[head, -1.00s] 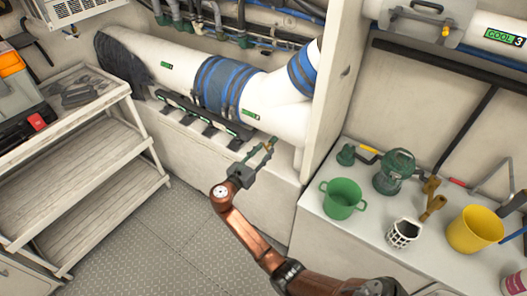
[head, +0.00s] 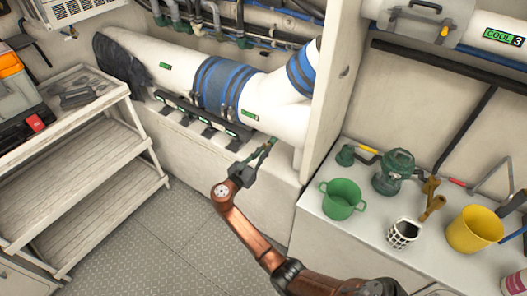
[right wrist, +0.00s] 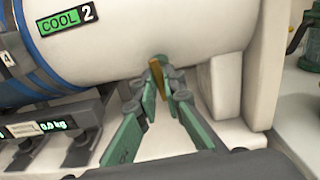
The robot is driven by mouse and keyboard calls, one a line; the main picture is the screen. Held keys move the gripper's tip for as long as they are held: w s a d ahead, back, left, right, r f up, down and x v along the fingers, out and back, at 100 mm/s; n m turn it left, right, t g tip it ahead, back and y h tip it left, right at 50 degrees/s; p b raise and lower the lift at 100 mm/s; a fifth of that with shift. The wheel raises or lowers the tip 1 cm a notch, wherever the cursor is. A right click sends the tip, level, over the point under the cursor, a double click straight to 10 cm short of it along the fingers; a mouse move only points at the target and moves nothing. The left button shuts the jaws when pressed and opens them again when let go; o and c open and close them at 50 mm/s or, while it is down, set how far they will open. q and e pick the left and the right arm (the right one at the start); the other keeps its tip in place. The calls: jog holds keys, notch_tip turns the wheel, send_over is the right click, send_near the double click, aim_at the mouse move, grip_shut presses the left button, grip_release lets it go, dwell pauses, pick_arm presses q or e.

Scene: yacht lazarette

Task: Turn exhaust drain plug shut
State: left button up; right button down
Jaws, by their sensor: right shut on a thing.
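The white exhaust pipe (head: 281,104) runs along the back wall, with blue bands and a green "COOL 2" label. It also fills the top of the right wrist view (right wrist: 160,35). The drain plug shows as a small brass-coloured tab (right wrist: 155,78) at the pipe's underside. My right gripper (head: 268,146) reaches up to the pipe's lower side. In the right wrist view its green fingers (right wrist: 157,92) are closed around the brass tab. The fingers hide part of the plug, and its turn angle is hard to tell. My left gripper is out of view.
A partition wall (head: 334,85) stands right of the pipe. A counter holds a green pot (head: 342,199), a yellow bucket (head: 474,229) and a white basket (head: 403,233). A stepped shelf (head: 85,180) stands left. Black scale-like supports (head: 205,114) sit under the pipe.

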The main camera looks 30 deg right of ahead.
jog(key=shift+m, duration=0.3)
pick_arm(q)
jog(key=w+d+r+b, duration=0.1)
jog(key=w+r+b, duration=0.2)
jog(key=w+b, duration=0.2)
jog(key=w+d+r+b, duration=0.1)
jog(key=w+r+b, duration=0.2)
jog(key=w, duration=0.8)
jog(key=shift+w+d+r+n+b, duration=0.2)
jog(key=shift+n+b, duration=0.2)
jog(key=shift+b, duration=0.55)
pick_arm(e)
jog(key=shift+f+m, duration=0.1)
jog(key=shift+m, duration=12.3)
